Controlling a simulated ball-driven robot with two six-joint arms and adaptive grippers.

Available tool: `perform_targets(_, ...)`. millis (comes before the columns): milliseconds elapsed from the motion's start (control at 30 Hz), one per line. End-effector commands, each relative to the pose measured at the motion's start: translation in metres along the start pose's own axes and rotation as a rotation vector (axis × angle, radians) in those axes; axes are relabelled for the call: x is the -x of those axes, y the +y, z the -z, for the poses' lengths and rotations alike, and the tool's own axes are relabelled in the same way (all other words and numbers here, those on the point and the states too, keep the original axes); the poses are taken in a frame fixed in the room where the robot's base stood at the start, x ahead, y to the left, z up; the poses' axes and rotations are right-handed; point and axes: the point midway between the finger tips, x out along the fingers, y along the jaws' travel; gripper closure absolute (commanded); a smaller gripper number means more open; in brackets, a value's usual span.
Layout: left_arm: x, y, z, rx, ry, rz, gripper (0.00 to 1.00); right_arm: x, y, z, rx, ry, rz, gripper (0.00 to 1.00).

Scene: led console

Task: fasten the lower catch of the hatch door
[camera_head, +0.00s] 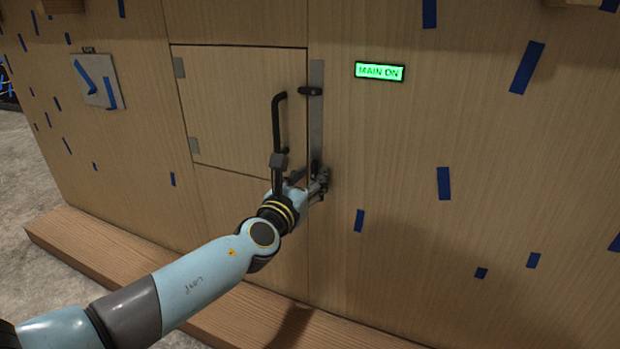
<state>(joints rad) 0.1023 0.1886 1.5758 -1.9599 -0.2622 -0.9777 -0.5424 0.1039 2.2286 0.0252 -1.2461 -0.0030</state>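The hatch door (240,100) is a wooden panel with hinges on its left side and a black bar handle (279,125) near its right edge. It looks flush with the wall. The upper catch (310,91) is black and lies across the door's right edge and the metal strip (316,115). My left gripper (322,180) is at the lower part of the metal strip, by the door's lower right corner. The lower catch is hidden or cannot be told apart from the dark gripper there. The fingers are too small to read. My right gripper is out of view.
A lit green "MAIN ON" sign (379,71) is on the wall right of the door. A small grey panel (94,81) is at the left. Blue tape pieces dot the wall. A wooden beam (90,248) runs along the wall's foot.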

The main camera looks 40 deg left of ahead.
Motion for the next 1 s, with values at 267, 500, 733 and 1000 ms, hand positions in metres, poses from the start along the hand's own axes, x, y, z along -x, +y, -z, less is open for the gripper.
perform_targets(267, -0.0019, 0.0000, -0.0001, 0.000, 0.000, 0.000, 0.64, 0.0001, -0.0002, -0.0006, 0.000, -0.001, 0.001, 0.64)
perform_targets(500, -0.0017, -0.0001, 0.0000, 0.000, 0.000, 0.000, 0.94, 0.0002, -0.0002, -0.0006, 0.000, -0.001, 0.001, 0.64)
perform_targets(733, -0.0016, -0.0001, 0.0000, 0.001, 0.000, 0.000, 1.00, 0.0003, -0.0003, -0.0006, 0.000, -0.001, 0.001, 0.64)
perform_targets(1000, -0.0014, 0.0002, 0.0014, 0.043, 0.001, 0.000, 1.00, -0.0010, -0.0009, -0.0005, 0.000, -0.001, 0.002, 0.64)
